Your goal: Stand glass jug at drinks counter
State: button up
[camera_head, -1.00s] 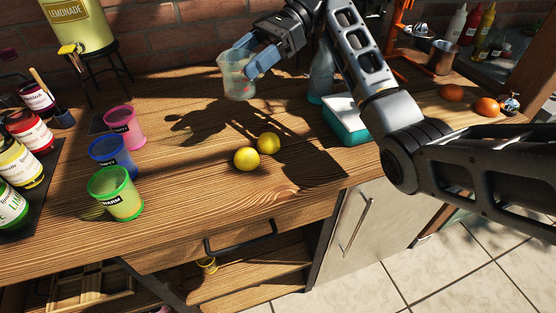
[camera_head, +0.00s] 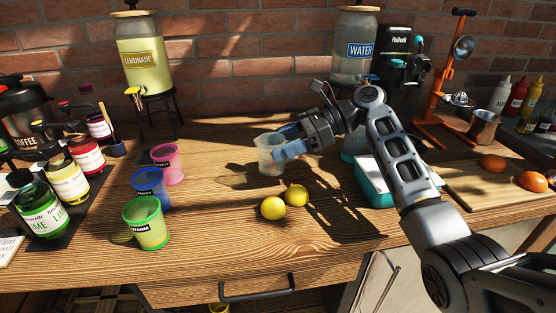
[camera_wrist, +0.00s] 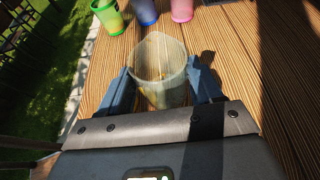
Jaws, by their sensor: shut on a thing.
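The clear glass jug (camera_head: 270,155) is held upright between the blue fingers of my gripper (camera_head: 284,152), over the middle of the wooden counter (camera_head: 235,230). In the wrist view the jug (camera_wrist: 160,62) sits between both fingertips (camera_wrist: 160,84), and its open top shows. My gripper is shut on it. Its shadow lies on the wood nearby. I cannot tell whether the jug's base touches the counter.
Two lemons (camera_head: 273,208) lie in front of the jug. Pink (camera_head: 168,165), blue (camera_head: 150,188) and green (camera_head: 147,223) cups stand to the left. A teal box (camera_head: 376,187) is at the right. Lemonade (camera_head: 140,60) and water (camera_head: 355,50) dispensers stand behind.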

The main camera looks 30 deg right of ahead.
jog(key=shift+w+a+f, duration=0.3)
jog(key=shift+a+f, duration=0.05)
jog(key=shift+a, duration=0.05)
jog(key=shift+f, duration=1.95)
jog(key=o, duration=1.2)
jog(key=shift+f, duration=0.15)
jog(key=shift+d+r, duration=0.15)
jog(key=shift+r, duration=0.1)
jog(key=v, duration=1.1)
jog(key=shift+s+d+r+b, duration=0.1)
jog(key=shift+s+d+b, duration=0.05)
jog(key=shift+d+b, duration=0.2)
